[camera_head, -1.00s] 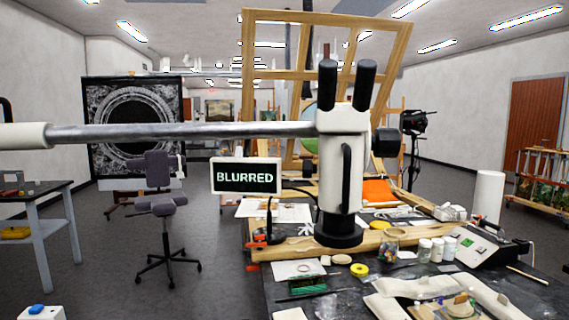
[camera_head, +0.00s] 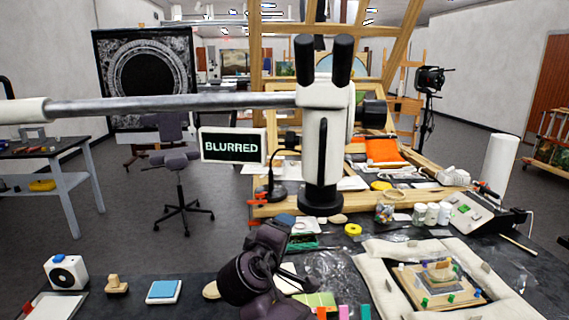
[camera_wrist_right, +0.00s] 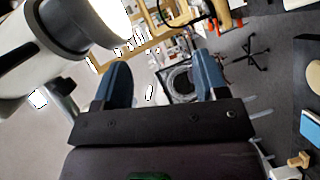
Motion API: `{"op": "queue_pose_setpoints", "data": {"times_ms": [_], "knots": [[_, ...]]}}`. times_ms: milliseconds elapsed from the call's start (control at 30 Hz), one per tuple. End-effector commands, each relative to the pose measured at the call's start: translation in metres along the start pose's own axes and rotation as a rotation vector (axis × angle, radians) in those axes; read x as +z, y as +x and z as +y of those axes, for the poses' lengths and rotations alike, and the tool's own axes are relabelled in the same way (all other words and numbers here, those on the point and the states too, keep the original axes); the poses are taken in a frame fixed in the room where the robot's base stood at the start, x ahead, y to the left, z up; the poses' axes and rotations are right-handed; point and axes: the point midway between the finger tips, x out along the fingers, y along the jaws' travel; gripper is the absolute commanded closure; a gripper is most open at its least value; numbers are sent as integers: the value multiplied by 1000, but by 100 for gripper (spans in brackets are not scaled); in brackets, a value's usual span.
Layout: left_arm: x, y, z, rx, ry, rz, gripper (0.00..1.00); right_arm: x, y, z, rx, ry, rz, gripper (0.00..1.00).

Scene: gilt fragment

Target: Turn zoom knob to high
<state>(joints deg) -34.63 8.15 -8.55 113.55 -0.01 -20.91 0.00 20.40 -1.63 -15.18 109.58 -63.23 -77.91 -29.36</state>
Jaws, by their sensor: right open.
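The microscope (camera_head: 322,140) is white with black eyepieces and hangs from a horizontal metal boom. A black knob (camera_head: 374,113) sticks out on its right side; I cannot tell for sure that it is the zoom knob. A small screen (camera_head: 232,146) left of the microscope reads "BLURRED". My right gripper (camera_head: 284,222) is low in front of the microscope and left of its lower end, apart from the knob. In the right wrist view its two blue fingers (camera_wrist_right: 162,78) are spread with nothing between them. The microscope's lit lower end (camera_wrist_right: 97,20) shows there at upper left. My left gripper is not in view.
Below the microscope, the dark table holds a padded ring around a framed fragment (camera_head: 436,285), several white jars (camera_head: 432,213), a yellow tape roll (camera_head: 353,230) and a control box (camera_head: 470,214). A blue pad (camera_head: 164,290) lies at front left. A wooden easel (camera_head: 400,60) stands behind.

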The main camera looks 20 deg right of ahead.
Motion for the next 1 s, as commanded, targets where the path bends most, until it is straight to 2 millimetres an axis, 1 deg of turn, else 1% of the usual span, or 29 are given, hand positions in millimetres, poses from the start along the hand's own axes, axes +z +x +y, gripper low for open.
{"op": "queue_pose_setpoints", "data": {"times_ms": [33,67,100,200,300,433,567,767,1000], "knots": [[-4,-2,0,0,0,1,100,-19,-7,29,60,-13,-10,34],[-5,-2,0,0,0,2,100,-27,-11,42,92,-25,-22,34],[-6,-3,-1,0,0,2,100,-37,-17,60,134,-37,-38,34],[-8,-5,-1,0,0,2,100,-56,-32,97,223,-60,-78,34],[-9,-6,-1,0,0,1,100,-69,-44,123,285,-73,-110,34],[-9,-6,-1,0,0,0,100,-76,-54,141,327,-80,-137,34],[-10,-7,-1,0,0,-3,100,-76,-50,147,339,-83,-145,34],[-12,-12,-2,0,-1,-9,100,-73,-24,157,340,-83,-145,34],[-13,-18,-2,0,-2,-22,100,-67,15,171,337,-83,-145,34]]}}
